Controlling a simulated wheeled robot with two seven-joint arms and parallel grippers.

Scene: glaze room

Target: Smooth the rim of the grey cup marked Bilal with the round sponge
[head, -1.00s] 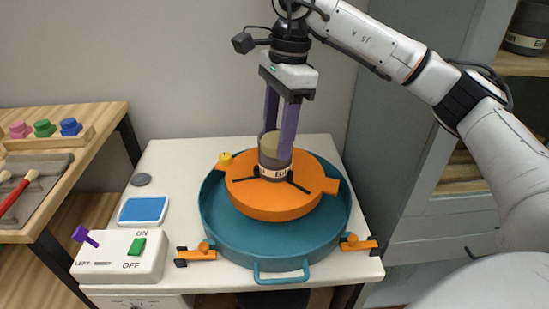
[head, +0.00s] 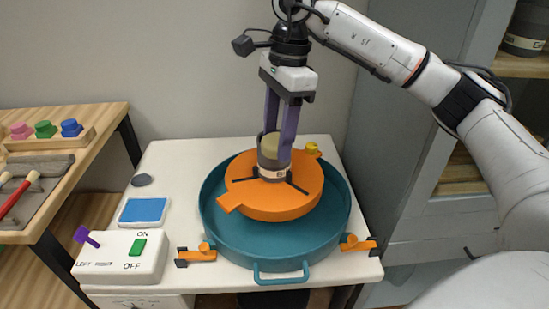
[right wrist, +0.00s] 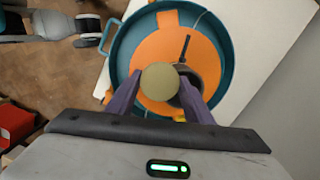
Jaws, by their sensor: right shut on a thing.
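My right gripper (head: 287,140) reaches down from above, with purple fingers shut on the round olive sponge (right wrist: 160,82). The sponge (head: 269,143) is at the rim of the grey cup (head: 273,165); I cannot tell how firmly it touches. The cup stands upright at the middle of the orange wheel head (head: 262,203). Its pale label is partly hidden; a letter like E shows, and I cannot read the full name. In the right wrist view the cup's dark opening (right wrist: 207,75) shows beside the sponge.
A teal splash pan (head: 240,250) surrounds the wheel head. A switch box (head: 110,268) has a green switch (head: 139,247) and a purple lever (head: 86,236). A blue pad (head: 143,210) lies behind it. A side table (head: 85,125) holds coloured pieces and brushes. A cabinet (head: 405,180) stands right.

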